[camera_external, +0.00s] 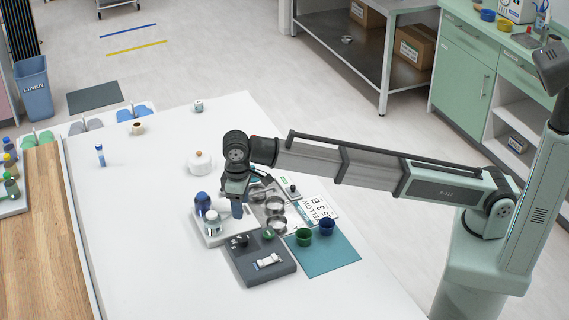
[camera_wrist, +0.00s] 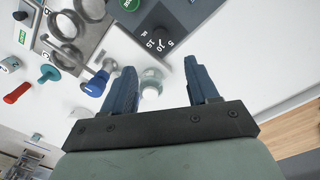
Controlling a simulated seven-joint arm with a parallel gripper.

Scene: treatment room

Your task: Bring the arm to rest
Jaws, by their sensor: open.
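My gripper (camera_external: 238,208) hangs at the end of my arm, pointing down over the white table (camera_external: 150,220), close to a small white tray (camera_external: 206,240). In the wrist view my gripper (camera_wrist: 160,70) is open, with its two dark blue fingers apart. A clear jar with a pale lid (camera_wrist: 151,88) shows between and beyond the fingers; I cannot tell its distance from them. Nothing appears clamped.
A dark grey device with a dial (camera_external: 260,262) stands in front, beside a teal mat (camera_external: 330,262) with a green cup (camera_external: 303,237) and a blue cup (camera_external: 327,226). A metal ring holder (camera_external: 262,198) is near my gripper. A white pot (camera_external: 199,163) stands behind. The table's left is mostly clear.

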